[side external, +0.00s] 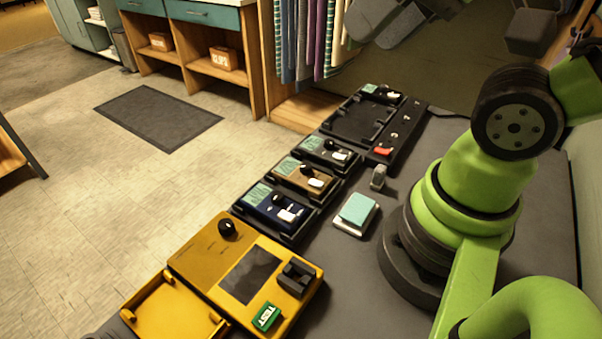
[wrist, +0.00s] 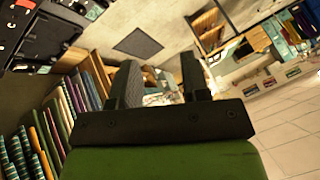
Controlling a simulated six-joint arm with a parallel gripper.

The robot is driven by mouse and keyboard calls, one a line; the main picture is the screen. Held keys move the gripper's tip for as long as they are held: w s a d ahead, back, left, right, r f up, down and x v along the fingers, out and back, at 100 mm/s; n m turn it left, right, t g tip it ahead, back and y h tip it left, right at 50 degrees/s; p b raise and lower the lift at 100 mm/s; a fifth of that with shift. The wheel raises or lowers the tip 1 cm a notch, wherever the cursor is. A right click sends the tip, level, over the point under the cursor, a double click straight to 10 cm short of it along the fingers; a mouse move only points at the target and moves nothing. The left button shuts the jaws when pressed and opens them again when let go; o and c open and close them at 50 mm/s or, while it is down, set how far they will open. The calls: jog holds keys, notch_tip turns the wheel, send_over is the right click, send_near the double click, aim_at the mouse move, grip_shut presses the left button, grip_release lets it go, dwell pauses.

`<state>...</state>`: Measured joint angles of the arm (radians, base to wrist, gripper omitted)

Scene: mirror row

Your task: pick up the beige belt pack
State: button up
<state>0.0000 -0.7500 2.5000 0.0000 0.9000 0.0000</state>
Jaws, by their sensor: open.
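The beige belt pack (side external: 303,179) shows as a tan-brown unit with a teal label, a black knob and a white piece. It lies in a dark cradle in the row, between a navy pack (side external: 274,208) and a dark grey-green pack (side external: 326,152). My gripper (wrist: 162,75) is open in the wrist view, with nothing between its fingers. In the side view, dark parts of my arm's end are cut off by the top edge, well away from the beige pack. I cannot pick out the beige pack in the wrist view.
A yellow tester (side external: 205,253) with a green TEST tag stands at the near end. An empty cradle (side external: 357,119) and another pack (side external: 383,94) are at the far end. A teal-topped block (side external: 357,209) and a small grey piece (side external: 378,177) lie beside the row.

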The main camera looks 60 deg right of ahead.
jog(key=o, duration=0.8)
jog(key=shift+o, duration=0.2)
jog(key=shift+w, duration=0.1)
jog(key=n+g+h, duration=0.2)
jog(key=n+g, duration=0.2)
jog(key=g, duration=0.3)
send_over(303, 167)
notch_tip(303, 167, down, 18)
notch_tip(303, 167, down, 6)
jog(key=shift+w+f, duration=0.1)
jog(key=shift+f, duration=2.8)
